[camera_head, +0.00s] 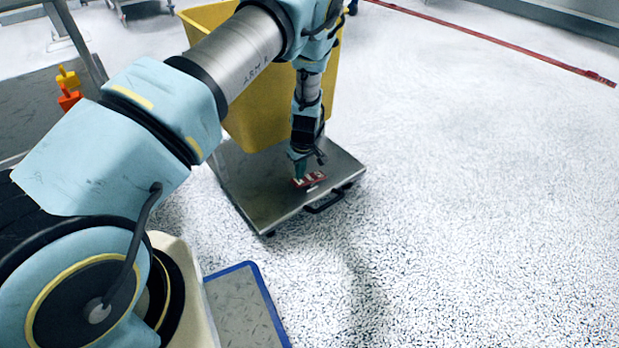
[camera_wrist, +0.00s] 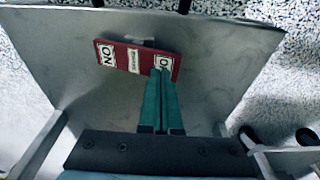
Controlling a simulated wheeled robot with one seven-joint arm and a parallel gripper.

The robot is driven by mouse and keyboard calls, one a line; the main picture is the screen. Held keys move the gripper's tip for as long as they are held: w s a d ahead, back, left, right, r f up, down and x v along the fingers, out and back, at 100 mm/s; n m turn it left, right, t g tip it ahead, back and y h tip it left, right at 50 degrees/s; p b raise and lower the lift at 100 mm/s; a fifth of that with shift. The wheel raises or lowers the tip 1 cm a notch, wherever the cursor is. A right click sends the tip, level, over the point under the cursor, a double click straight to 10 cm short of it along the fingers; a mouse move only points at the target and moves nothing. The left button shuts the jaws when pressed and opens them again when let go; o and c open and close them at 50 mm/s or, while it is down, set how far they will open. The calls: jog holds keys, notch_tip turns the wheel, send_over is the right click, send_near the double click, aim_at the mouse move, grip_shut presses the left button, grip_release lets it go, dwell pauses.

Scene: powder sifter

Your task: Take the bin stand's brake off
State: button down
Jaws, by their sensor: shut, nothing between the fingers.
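The bin stand (camera_head: 262,205) is a flat grey metal platform on the floor, and its plate also fills much of the wrist view (camera_wrist: 215,50). A red rocker pedal (camera_head: 318,180) lies on the plate near its right edge. In the wrist view the red pedal (camera_wrist: 118,58) has a white label at each end and a small one in the middle.
A large yellow bin (camera_head: 255,118) stands on the back of the stand, close behind my forearm. A dark bar (camera_head: 325,202) shows under the stand's front edge. A blue-edged grey mat or panel (camera_head: 245,305) lies nearer. The speckled floor to the right is clear.

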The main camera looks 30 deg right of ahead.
jog(key=shift+f+b, duration=0.6)
jog(key=shift+f, duration=0.45)
dwell(0.4)
jog(key=shift+r, duration=0.1)
jog(key=shift+r+p, duration=2.7)
jog(key=shift+r, duration=0.8)
